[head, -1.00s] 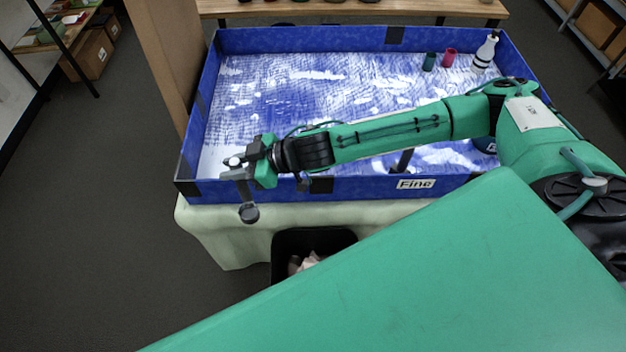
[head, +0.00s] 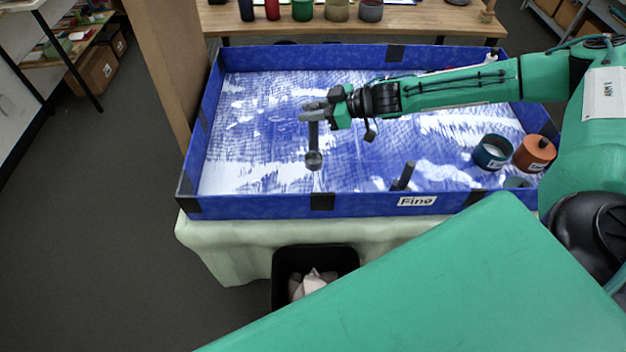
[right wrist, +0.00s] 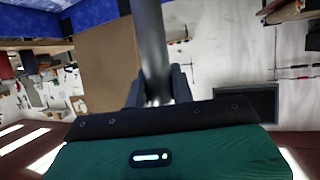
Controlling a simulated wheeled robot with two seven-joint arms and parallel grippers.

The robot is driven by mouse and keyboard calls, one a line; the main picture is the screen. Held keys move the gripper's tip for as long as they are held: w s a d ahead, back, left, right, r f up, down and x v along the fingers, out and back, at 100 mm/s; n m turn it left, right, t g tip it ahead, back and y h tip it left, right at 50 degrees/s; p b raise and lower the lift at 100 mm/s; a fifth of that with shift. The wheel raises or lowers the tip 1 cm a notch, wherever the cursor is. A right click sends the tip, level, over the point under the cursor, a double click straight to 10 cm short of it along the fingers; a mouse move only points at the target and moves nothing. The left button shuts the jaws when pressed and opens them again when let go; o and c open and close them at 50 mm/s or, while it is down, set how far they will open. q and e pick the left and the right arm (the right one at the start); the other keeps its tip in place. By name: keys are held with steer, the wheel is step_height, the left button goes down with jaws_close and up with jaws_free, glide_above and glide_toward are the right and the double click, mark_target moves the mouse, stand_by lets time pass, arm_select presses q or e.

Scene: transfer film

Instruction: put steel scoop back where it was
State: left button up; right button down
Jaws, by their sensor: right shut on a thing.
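My right gripper (head: 314,110) is shut on the steel scoop (head: 313,142), a dark grey handle with a round bowl at its lower end. The scoop hangs bowl-down above the blue-walled tray (head: 255,205), over its white and blue floor. In the right wrist view the scoop's grey handle (right wrist: 150,45) runs up from between the fingers (right wrist: 158,90); its bowl is out of that view. My left gripper is not in view.
A teal pot (head: 492,152) and an orange pot (head: 534,153) stand in the tray's right part. A dark upright piece (head: 404,176) stands near the front wall by the "Fine" label (head: 417,201). A black bin (head: 290,262) is below. Several jars stand on the back table (head: 410,20).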

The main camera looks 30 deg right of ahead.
mark_target(311, 151)
step_height(311, 151, down, 15)
steer(key=shift+r, duration=0.2)
step_height(311, 151, down, 4)
steer(key=shift+f, duration=0.15)
steer(key=shift+f, duration=0.15)
steer(key=c, duration=1.2)
jaws_free()
